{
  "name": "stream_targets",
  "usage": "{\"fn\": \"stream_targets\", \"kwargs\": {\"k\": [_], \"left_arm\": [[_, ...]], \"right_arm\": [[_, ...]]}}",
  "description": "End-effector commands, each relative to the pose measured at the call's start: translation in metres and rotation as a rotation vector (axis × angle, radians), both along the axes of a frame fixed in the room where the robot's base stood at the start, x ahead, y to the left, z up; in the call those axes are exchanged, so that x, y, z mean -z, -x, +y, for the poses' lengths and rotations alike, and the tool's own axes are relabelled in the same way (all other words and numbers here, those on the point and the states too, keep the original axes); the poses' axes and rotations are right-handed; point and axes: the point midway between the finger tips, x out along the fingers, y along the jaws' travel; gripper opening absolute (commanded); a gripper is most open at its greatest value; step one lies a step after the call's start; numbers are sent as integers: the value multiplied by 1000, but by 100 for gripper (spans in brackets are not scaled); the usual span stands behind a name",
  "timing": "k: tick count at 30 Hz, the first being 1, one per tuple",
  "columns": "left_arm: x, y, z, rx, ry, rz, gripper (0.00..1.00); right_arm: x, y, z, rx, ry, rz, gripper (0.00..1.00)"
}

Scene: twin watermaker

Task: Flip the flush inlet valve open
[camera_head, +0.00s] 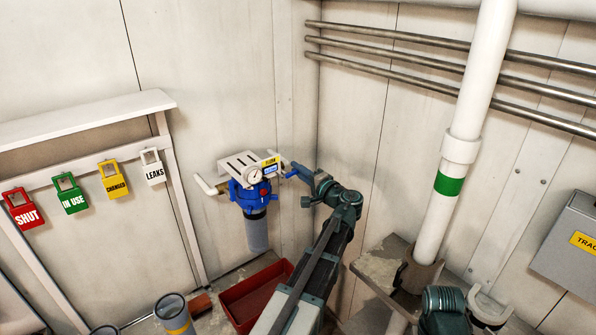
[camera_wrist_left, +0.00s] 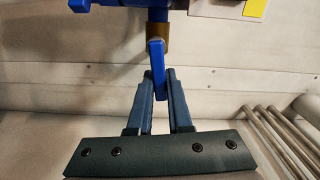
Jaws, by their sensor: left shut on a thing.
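The flush inlet valve's blue lever (camera_wrist_left: 156,56) hangs from a brass fitting (camera_wrist_left: 166,32) in the left wrist view. My left gripper (camera_wrist_left: 160,74) is shut on the lever's lower part, with one finger on each side. In the head view my left gripper (camera_head: 295,172) is at the right side of the blue filter housing (camera_head: 250,194). The lever is too small there to tell its angle.
A red tray (camera_head: 240,310) lies below. Coloured tags, such as the yellow one (camera_head: 114,184), hang at left. A white pipe (camera_head: 458,150) with a green band stands at right.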

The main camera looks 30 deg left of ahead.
Motion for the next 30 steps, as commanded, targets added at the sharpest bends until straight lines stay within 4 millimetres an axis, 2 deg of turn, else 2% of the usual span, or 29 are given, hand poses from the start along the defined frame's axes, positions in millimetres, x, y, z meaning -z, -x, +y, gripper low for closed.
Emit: {"fn": "stream_targets", "kwargs": {"k": [6,16,17,21,30], "left_arm": [[7,0,0,0,-51,126,0],[7,0,-1,0,-55,142,0],[7,0,-1,0,-56,141,23],[7,0,-1,0,-56,140,48],[6,0,-1,0,-57,140,48]], "right_arm": [[7,0,0,0,0,0,0],[6,0,0,0,0,0,0],[6,0,0,0,0,0,0],[6,0,0,0,0,0,0],[6,0,0,0,0,0,0]]}}
